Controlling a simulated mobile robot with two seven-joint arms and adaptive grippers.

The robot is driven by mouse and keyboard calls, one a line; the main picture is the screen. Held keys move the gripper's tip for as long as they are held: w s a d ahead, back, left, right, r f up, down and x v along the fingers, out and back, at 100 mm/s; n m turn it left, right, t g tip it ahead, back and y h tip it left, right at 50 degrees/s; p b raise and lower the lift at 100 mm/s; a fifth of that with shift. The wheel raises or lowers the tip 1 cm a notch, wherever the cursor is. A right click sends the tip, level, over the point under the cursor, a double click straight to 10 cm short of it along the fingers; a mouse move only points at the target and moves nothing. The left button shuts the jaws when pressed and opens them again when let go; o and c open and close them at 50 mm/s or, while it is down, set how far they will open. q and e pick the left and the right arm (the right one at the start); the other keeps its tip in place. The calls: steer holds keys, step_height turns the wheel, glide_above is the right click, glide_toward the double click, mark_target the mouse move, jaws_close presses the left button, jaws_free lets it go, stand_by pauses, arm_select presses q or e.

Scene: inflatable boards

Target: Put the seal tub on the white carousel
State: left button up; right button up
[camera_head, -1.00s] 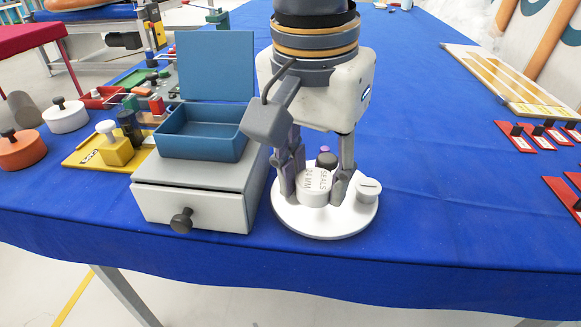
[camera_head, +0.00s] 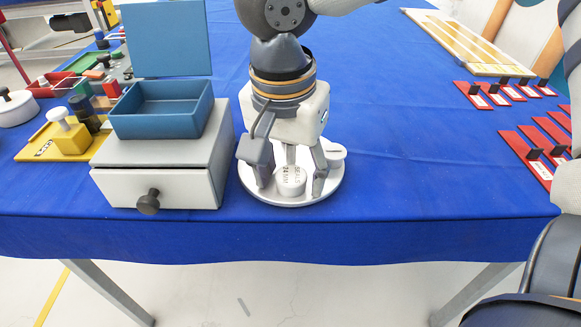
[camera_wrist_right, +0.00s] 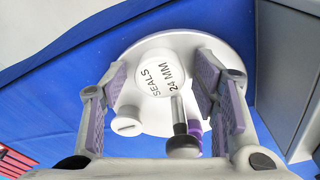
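The seal tub (camera_head: 291,181) is a round white tub marked "SEALS 24 MM". It appears to rest upright on the white carousel (camera_head: 270,194), near its front edge in the head view. My right gripper (camera_head: 292,186) points down over the carousel. Its fingers are apart, one on each side of the tub. In the right wrist view the seal tub (camera_wrist_right: 160,72) lies between and beyond the finger pads, with visible gaps to both. The carousel (camera_wrist_right: 205,45) also carries a white slotted pot, a black-knobbed item and a purple item. My left gripper is not in view.
A grey cabinet (camera_head: 120,187) with a black-knobbed drawer stands just left of the carousel, with a blue open box (camera_head: 160,122) on top. A yellow block (camera_head: 72,138) stands further left. Red labelled plates (camera_head: 525,155) lie at right. The blue cloth between is clear.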

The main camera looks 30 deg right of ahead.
mark_target(286, 185)
step_height(286, 185, up, 12)
steer(key=a, duration=0.1)
steer(key=shift+s+r, duration=0.2)
steer(key=shift+s, duration=0.25)
steer(key=shift+a, duration=0.1)
